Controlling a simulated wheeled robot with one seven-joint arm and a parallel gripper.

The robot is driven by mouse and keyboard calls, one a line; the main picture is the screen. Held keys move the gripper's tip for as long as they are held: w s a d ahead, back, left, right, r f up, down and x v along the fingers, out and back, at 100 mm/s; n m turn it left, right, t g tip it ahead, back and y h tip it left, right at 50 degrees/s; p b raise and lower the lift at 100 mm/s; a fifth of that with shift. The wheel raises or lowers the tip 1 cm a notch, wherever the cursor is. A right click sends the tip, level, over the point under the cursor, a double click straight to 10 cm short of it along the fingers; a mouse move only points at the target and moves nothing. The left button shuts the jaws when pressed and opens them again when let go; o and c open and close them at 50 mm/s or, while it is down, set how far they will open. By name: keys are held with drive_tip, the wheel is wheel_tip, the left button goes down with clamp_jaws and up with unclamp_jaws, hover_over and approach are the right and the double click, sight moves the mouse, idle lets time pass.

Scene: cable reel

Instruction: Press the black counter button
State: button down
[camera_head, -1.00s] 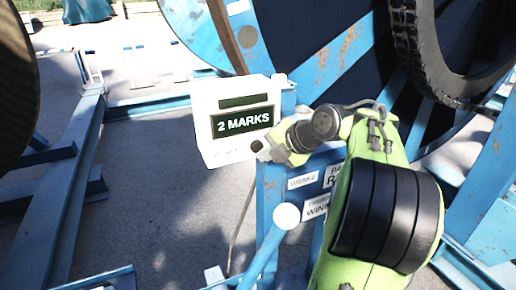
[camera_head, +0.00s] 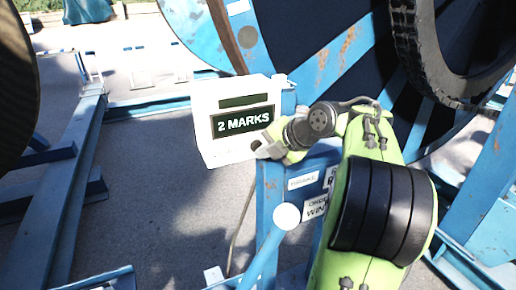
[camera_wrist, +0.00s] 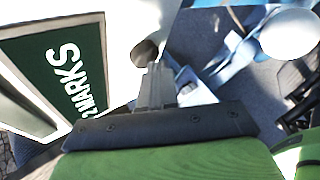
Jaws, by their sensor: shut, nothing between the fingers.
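The white counter box (camera_head: 212,103) shows "2 MARKS" on a dark display (camera_head: 241,122) and stands on the blue frame. In the wrist view its display (camera_wrist: 62,75) fills the left. A dark round button (camera_wrist: 146,52) sticks out of the box's lower right front in the wrist view; in the head view my gripper hides it. My gripper (camera_head: 260,148) is shut and empty at that corner. In the wrist view its fingertips (camera_wrist: 157,66) are right at the button, overlapping its edge; I cannot tell whether they touch.
A white ball knob (camera_head: 286,216) on a blue lever stands below the box, and also shows in the wrist view (camera_wrist: 290,35). White labels (camera_head: 302,181) sit on the blue frame beside my arm. A large blue reel (camera_head: 300,40) stands behind. Open floor (camera_head: 150,200) lies at left.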

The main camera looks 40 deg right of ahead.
drive_tip(key=shift+w+d, duration=0.1)
drive_tip(key=shift+w, duration=0.3)
idle(0.3)
drive_tip(key=shift+s, duration=0.15)
drive_tip(key=shift+s+a+b, duration=0.3)
drive_tip(key=shift+s+b, duration=0.15)
drive_tip(key=shift+s, duration=0.35)
drive_tip(key=s, duration=0.2)
drive_tip(key=s+a+b, duration=0.1)
drive_tip(key=s, duration=0.2)
drive_tip(key=shift+a, duration=0.2)
drive_tip(key=shift+w, duration=0.15)
idle(0.5)
